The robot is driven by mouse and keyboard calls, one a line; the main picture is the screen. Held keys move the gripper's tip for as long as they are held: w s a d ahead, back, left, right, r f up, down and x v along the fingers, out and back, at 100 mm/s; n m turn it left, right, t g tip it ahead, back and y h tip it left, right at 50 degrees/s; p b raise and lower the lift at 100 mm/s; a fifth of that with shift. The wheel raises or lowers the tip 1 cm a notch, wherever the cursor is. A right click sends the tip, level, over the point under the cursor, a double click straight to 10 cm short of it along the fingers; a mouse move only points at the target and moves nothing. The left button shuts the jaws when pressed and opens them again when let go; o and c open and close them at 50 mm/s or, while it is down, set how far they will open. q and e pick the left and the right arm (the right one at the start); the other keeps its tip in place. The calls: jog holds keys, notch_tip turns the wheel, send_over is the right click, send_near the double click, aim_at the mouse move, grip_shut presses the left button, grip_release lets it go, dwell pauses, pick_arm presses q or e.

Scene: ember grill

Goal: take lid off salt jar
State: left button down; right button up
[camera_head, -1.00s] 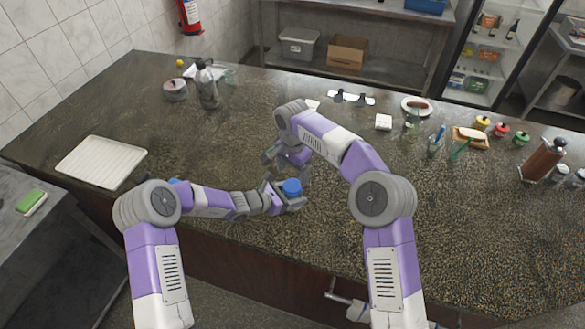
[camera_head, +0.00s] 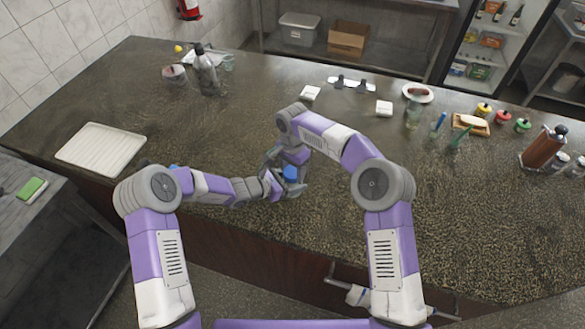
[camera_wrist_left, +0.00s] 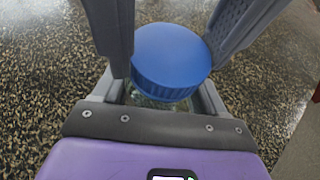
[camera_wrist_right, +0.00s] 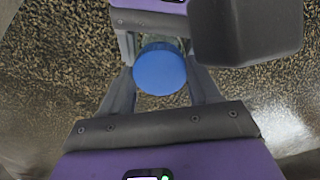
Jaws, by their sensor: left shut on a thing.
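The salt jar shows mainly as its round blue lid (camera_head: 290,173), near the counter's front edge in the head view. My left gripper (camera_head: 277,187) is shut on the jar below the lid, and a little clear jar body (camera_wrist_left: 160,98) shows in the left wrist view. The lid is on the jar. My right gripper (camera_head: 283,165) is at the lid, with its fingers spread on either side. In the right wrist view the lid (camera_wrist_right: 160,70) lies between these fingers; any contact is unclear. Most of the jar is hidden by the grippers.
A white ribbed tray (camera_head: 101,150) lies at the counter's left. Glasses, a plate (camera_head: 417,93) and small colored jars are on the right. The counter right of my arms is mostly clear.

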jog(key=shift+c, duration=1.4)
jog(key=n, duration=0.3)
pick_arm(q)
jog(key=shift+f, duration=0.1)
pick_arm(e)
jog(key=o, duration=1.2)
jog(key=shift+c, duration=0.2)
jog(key=shift+r, duration=0.1)
jog(key=shift+r, duration=2.2)
pick_arm(q)
grip_release()
